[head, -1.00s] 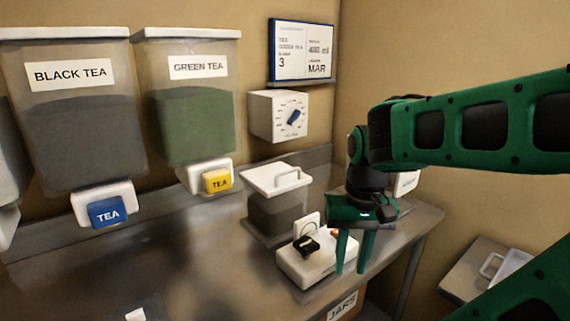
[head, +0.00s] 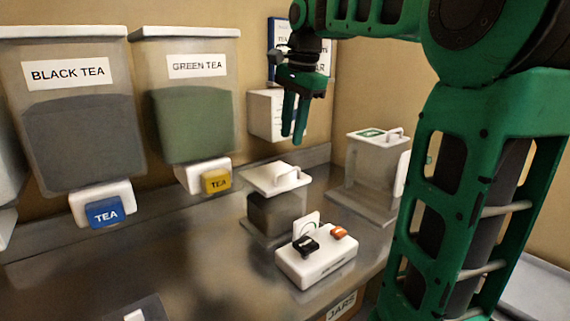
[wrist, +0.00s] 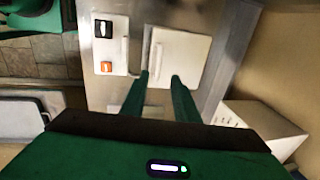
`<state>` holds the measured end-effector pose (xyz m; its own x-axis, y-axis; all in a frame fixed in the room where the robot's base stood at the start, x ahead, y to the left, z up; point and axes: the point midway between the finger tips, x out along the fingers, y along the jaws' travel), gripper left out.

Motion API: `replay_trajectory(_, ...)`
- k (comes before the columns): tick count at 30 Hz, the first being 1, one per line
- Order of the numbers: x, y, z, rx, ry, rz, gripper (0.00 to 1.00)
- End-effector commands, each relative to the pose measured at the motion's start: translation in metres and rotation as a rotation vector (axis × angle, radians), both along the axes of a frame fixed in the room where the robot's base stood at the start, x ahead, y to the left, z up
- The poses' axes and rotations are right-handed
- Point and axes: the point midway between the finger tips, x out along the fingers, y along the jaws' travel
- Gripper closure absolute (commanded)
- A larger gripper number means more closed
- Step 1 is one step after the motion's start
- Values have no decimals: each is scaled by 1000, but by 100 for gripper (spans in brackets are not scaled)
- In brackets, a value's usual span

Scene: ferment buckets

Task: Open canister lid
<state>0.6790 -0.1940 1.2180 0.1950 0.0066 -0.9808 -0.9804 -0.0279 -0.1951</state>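A canister (head: 278,215) with dark contents stands on the metal counter. Its white lid (head: 266,180) is on top and has a raised bar handle (head: 288,177). The lid (wrist: 182,58) also shows in the wrist view, just beyond my fingertips. A second canister (head: 366,180) stands at the back right, with a handled white lid (head: 366,136) bearing a green label. My gripper (head: 293,138) points down, empty, above and behind the dark canister's lid in the head view. In the wrist view its fingers (wrist: 161,76) are apart, with nothing between them.
A white switch box (head: 316,264) with black and orange switches stands in front of the canister. BLACK TEA (head: 70,140) and GREEN TEA (head: 190,125) dispensers hang at left. A white wall box (head: 262,115) is partly behind my gripper. Bare counter (head: 200,260) lies at front left.

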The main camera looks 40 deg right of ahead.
Motion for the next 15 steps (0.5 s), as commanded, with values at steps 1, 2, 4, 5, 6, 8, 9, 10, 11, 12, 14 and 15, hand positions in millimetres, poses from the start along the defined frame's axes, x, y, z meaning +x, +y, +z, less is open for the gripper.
replay_trajectory(1, 0, 0, -8, 1, 4, -1, 72)
replay_trajectory(2, 1, 0, -13, 0, 4, -2, 72)
replay_trajectory(4, 3, 0, -25, 1, 5, 0, 72)
replay_trajectory(5, 5, 1, -31, 1, 3, 0, 72)
replay_trajectory(6, 6, 1, -38, 1, 5, 0, 72)
replay_trajectory(8, 8, 1, -49, 1, 4, 1, 72)
replay_trajectory(9, 10, 1, -55, 1, 3, 1, 72)
replay_trajectory(10, 10, 1, -60, 1, 4, 0, 72)
replay_trajectory(11, 11, 0, -65, 1, 4, 0, 72)
replay_trajectory(12, 12, 0, -70, 0, 3, 1, 72)
replay_trajectory(14, 14, 1, -78, 0, 4, 2, 72)
replay_trajectory(15, 15, 1, -82, 0, 3, 2, 72)
